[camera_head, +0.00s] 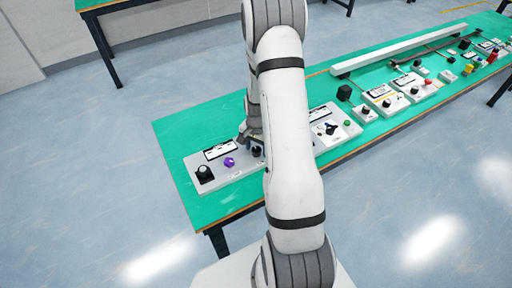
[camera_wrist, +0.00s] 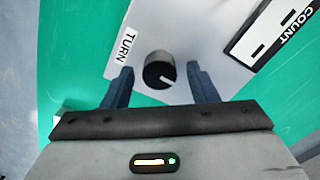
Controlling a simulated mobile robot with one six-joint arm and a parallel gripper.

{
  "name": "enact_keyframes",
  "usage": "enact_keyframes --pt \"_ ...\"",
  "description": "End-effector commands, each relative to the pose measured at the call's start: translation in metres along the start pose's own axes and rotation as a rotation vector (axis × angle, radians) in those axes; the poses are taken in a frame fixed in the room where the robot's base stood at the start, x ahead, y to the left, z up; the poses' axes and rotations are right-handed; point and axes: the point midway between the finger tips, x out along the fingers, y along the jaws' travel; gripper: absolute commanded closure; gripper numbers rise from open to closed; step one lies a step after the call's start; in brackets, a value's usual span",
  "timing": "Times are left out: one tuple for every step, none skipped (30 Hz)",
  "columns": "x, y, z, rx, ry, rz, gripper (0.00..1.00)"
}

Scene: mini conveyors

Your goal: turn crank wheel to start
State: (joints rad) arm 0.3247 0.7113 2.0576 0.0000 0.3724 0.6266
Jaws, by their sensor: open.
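In the wrist view a round black knob (camera_wrist: 159,71) with a white pointer line sits on a light grey panel (camera_wrist: 185,30), beside a label reading "TURN". My gripper (camera_wrist: 158,78) has its two blue-grey fingers spread apart, one on each side of the knob in the picture. I cannot tell whether they touch it. In the head view my gripper (camera_head: 249,134) is mostly hidden by my arm, over the panel at the table's near left part. A dark knob (camera_head: 257,152) shows close by it. No part is clearly recognisable as a crank wheel.
The left panel also carries a purple knob (camera_head: 229,162) and a black knob (camera_head: 205,174). A long white bar (camera_head: 400,50) lies farther along the green table (camera_head: 185,125). A "COUNT" plate (camera_wrist: 275,35) shows.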

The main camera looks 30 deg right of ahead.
Motion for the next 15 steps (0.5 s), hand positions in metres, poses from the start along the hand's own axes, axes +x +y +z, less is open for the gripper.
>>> enact_keyframes --pt "0.0025 0.0002 0.0001 0.000 -0.001 0.001 0.47" --pt "0.0035 0.0003 0.0001 0.000 -0.001 0.001 0.47" --pt "0.0044 0.0003 0.0001 0.000 -0.001 0.001 0.47" --pt "0.0047 0.0003 0.0000 0.000 -0.001 0.000 0.47" --pt "0.0048 0.0003 0.0000 0.000 0.000 0.000 0.47" --pt "0.0048 0.0003 -0.0001 0.000 0.000 0.000 0.47" --pt "0.0048 0.0003 -0.0001 0.000 0.000 0.000 0.47" --pt "0.0047 0.0003 -0.0001 0.000 0.000 0.000 0.47" --pt "0.0047 0.0004 -0.0001 0.000 0.000 0.000 0.47" --pt "0.0047 0.0004 -0.0001 0.000 0.000 0.000 0.47" --pt "0.0046 0.0004 -0.0002 0.000 0.000 0.000 0.50" --pt "0.0046 0.0005 -0.0002 0.001 0.000 0.000 0.53" --pt "0.0046 0.0005 -0.0002 0.001 0.000 0.000 0.55" --pt "0.0045 0.0005 -0.0002 0.001 0.000 0.000 0.58" --pt "0.0045 0.0006 -0.0002 0.001 0.000 0.000 0.61"
